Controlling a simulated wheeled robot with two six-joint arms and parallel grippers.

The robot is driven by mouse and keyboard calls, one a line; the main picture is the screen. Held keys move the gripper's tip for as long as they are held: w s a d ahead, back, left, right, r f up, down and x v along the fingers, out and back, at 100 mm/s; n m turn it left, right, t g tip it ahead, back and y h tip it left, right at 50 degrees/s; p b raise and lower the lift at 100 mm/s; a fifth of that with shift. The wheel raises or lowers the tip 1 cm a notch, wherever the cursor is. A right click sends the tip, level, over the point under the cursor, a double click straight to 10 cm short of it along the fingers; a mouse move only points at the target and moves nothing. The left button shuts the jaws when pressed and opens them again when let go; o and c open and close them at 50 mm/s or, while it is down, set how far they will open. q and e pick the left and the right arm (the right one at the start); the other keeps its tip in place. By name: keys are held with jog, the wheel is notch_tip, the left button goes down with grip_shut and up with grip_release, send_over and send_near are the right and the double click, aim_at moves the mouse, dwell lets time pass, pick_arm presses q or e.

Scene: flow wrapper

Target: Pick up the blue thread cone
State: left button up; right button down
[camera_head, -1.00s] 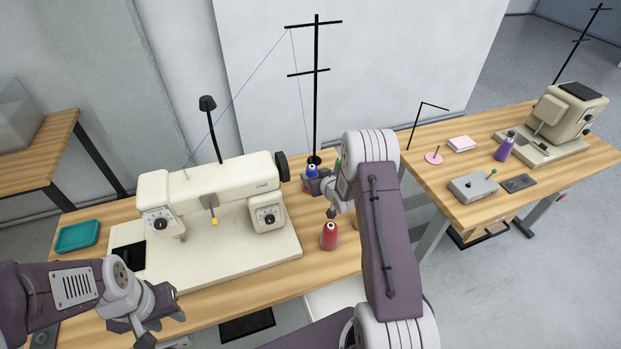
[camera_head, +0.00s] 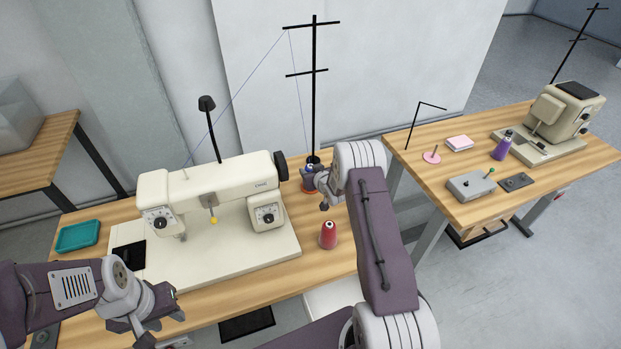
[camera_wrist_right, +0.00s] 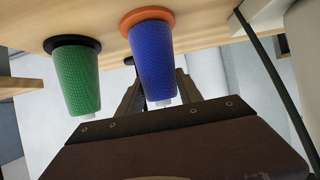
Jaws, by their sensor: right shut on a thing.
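The blue thread cone (camera_wrist_right: 153,60) stands on an orange disc (camera_wrist_right: 147,18) in the right wrist view, between the two fingers of my right gripper (camera_wrist_right: 158,95). My right gripper is shut on the cone. In the head view the cone (camera_head: 308,171) is partly hidden by my right gripper (camera_head: 315,186), at the foot of the black thread stand. My left gripper (camera_head: 166,330) is empty, its fingers apart, over the front edge of the table, far from the cone.
A green cone (camera_wrist_right: 77,82) on a black disc stands close beside the blue one. A red cone (camera_head: 328,235) stands nearer the front. The sewing machine (camera_head: 210,200) is to the left, the thread stand (camera_head: 314,100) behind. A teal tray (camera_head: 78,236) lies far left.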

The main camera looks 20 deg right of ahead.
jog(key=shift+r, duration=0.1)
notch_tip(320, 180, up, 10)
dwell(0.4)
